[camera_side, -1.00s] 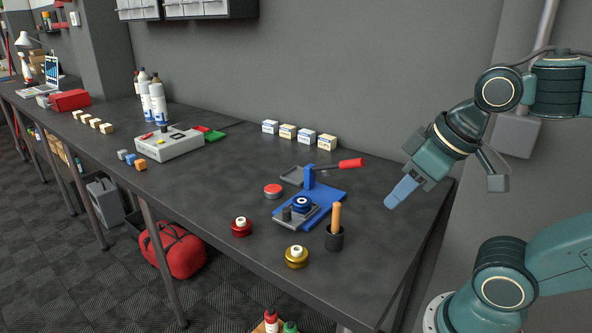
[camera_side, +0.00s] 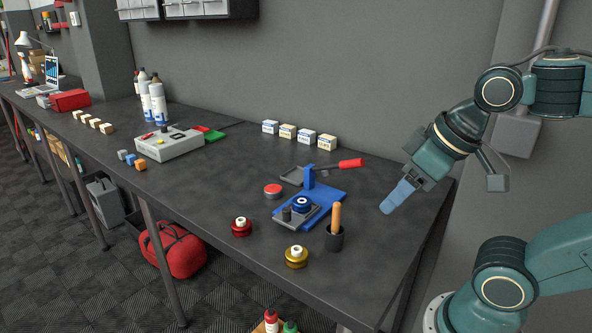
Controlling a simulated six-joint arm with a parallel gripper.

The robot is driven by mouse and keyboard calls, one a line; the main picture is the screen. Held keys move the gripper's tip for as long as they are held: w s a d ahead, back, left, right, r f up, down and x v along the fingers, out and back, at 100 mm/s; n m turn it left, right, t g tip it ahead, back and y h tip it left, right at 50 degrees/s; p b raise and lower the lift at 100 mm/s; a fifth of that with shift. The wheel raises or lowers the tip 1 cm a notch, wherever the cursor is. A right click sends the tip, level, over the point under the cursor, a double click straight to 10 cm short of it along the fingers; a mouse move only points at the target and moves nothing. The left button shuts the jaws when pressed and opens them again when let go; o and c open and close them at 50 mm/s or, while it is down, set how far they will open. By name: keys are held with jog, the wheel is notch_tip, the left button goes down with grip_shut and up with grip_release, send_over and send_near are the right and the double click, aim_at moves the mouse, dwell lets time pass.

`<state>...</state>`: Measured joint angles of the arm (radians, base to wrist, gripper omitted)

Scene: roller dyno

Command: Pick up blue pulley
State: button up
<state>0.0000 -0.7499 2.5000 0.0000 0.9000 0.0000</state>
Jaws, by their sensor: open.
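The blue pulley (camera_side: 301,204) sits on a small grey plate beside the blue stand, near the right end of the dark bench. My gripper (camera_side: 391,205) is open and empty, above the right end of the bench. It is to the right of the blue pulley and well apart from it, with its light blue fingers pointing down and left. The gap between the fingers is hard to make out from this side.
A blue stand (camera_side: 326,196) rises behind the pulley. A red pulley (camera_side: 241,227) and a gold pulley (camera_side: 296,257) lie nearer the front edge. A red-handled tool (camera_side: 351,163) lies behind.

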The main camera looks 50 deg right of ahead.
jog(key=shift+o, duration=0.7)
jog(key=shift+w+r, duration=0.1)
jog(key=w+d+r+m+g+y, duration=0.1)
jog(key=w+r+m, duration=0.1)
jog(key=w+m, duration=0.4)
jog(key=w+d+r+m+g+y, duration=0.1)
jog(key=w+r+m, duration=0.1)
jog(key=w+m, duration=0.5)
jog(key=w+d+f+m+g+y, duration=0.1)
jog(key=w+d+f+m, duration=0.2)
jog(key=w+d+m, duration=0.1)
jog(key=w+d+f+m+g+y, duration=0.1)
jog(key=w+d+f+m, duration=0.2)
jog(key=w+d, duration=0.4)
jog(key=shift+w+d+f+m, duration=0.2)
jog(key=shift+d+f+m, duration=0.15)
jog(key=shift+d+m, duration=0.25)
jog(key=shift+f, duration=0.1)
